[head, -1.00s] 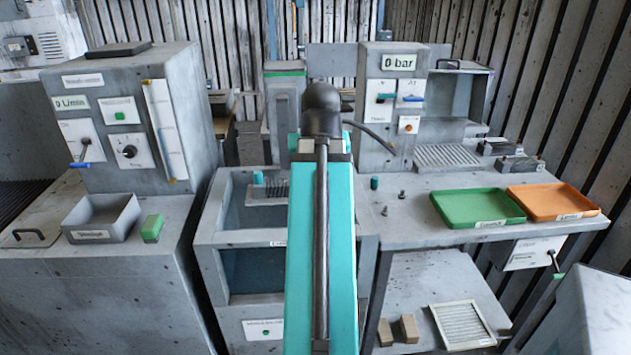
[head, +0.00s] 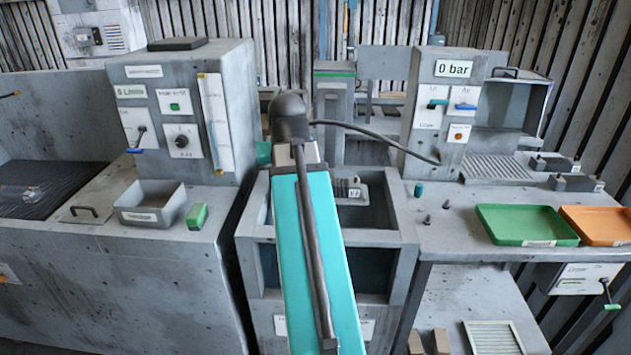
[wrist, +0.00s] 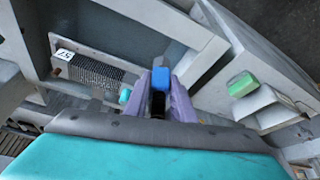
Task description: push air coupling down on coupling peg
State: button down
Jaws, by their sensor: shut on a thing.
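My gripper (wrist: 160,96) shows in the wrist view with two purple fingers shut on a small part with a blue top (wrist: 161,80) and a black lower section, which I take to be the air coupling. It is above the sink edge. In the head view my arm hides the gripper and the held part. A black hose (head: 375,132) runs from the 0 bar panel to behind my arm. A teal stub (wrist: 125,96) shows left of the fingers, apart from them. Two small dark pegs (head: 446,204) stand on the right bench; I cannot tell which is the coupling peg.
A grey bin (head: 150,204) and a green block (head: 197,216) are on the left bench. The right bench holds a green tray (head: 525,224) and an orange tray (head: 598,226).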

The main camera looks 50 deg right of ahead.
jog(key=w+a+f+n+y, duration=0.1)
jog(key=w+a+f+n, duration=0.1)
jog(key=w+a, duration=0.5)
jog(key=w+a+f+n, duration=0.2)
jog(key=w+a, duration=0.5)
jog(key=a, duration=1.1)
jog(key=w+a+f+n+t+y, duration=0.1)
jog(key=w+a+f+n, duration=0.2)
jog(key=a, duration=0.9)
jog(key=w, duration=0.3)
jog(key=shift+w+a+y, duration=0.15)
jog(key=shift+w+y, duration=0.15)
jog(key=shift+w, duration=0.1)
jog(key=shift+s, duration=0.15)
